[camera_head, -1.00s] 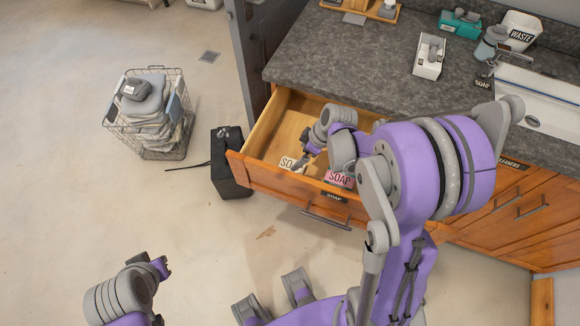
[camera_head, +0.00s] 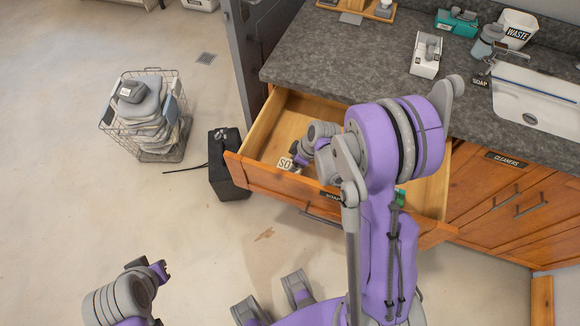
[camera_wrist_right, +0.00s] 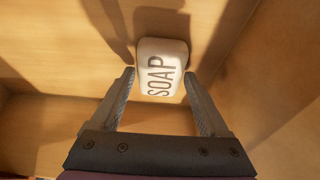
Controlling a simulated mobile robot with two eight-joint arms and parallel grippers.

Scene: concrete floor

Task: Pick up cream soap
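The cream soap (camera_wrist_right: 161,66), a pale bar marked "SOAP", lies in the open wooden drawer. In the head view only part of the cream soap (camera_head: 286,162) shows, at the drawer's left side. My right gripper (camera_wrist_right: 160,82) is open, its two fingers spread on either side of the near end of the bar, not closed on it. In the head view my right gripper (camera_head: 299,160) is inside the drawer just right of the soap, partly hidden by its wrist. My left gripper (camera_head: 161,270) is at the lower left, far from the drawer; its fingertips are small there.
The drawer's front panel (camera_head: 262,179) and side walls surround the right gripper. A grey counter (camera_head: 345,75) overhangs behind. A black box (camera_head: 222,180) stands left of the drawer, and a wire basket (camera_head: 170,153) of folded cloths stands farther left.

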